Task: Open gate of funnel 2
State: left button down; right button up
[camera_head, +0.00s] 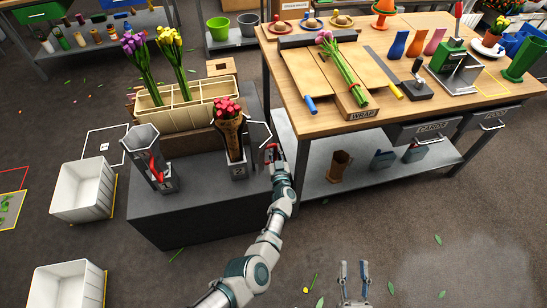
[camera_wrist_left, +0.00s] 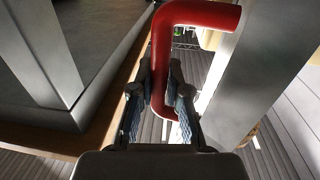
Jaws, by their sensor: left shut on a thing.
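Funnel 2 (camera_head: 238,171) stands at the right end of the dark grey block (camera_head: 190,222), with a brown-wrapped bunch of red tulips (camera_head: 228,120) upright in it. My left gripper (camera_head: 272,156) is at its right side, by a small red handle. In the left wrist view the red bent gate handle (camera_wrist_left: 161,65) runs down between the fingers of my left gripper (camera_wrist_left: 160,95), which is shut on it. Grey metal walls flank the handle. My right gripper (camera_head: 354,272) is at the bottom of the head view, fingers apart, empty.
Another grey funnel (camera_head: 145,145) with a red handle (camera_head: 155,168) stands left on the block. Behind is a cream divided box (camera_head: 185,110) with purple and yellow tulips. The wooden workbench (camera_head: 440,105) stands close to the right of my left gripper. Floor in front is mostly clear.

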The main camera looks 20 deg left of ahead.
pick_arm(q)
jog(key=shift+w+a+f+n+g+y+b, duration=0.15)
jog(key=shift+w+n+g+y+b, duration=0.3)
jog(key=shift+y, duration=0.25)
jog(key=c, duration=1.1)
grip_release()
jog(key=shift+d, duration=0.35)
jog(key=shift+c, duration=0.2)
pick_arm(e)
jog(key=r+t, duration=0.1)
jog(key=s+d+r+t, duration=0.1)
jog(key=t, duration=0.1)
jog(key=shift+s+d+r+m, duration=0.3)
jog(key=shift+s+r+m, duration=0.1)
pick_arm(q)
jog(key=shift+a, duration=0.1)
pick_arm(e)
jog(key=shift+s+a+r, duration=0.15)
jog(key=shift+a, duration=0.05)
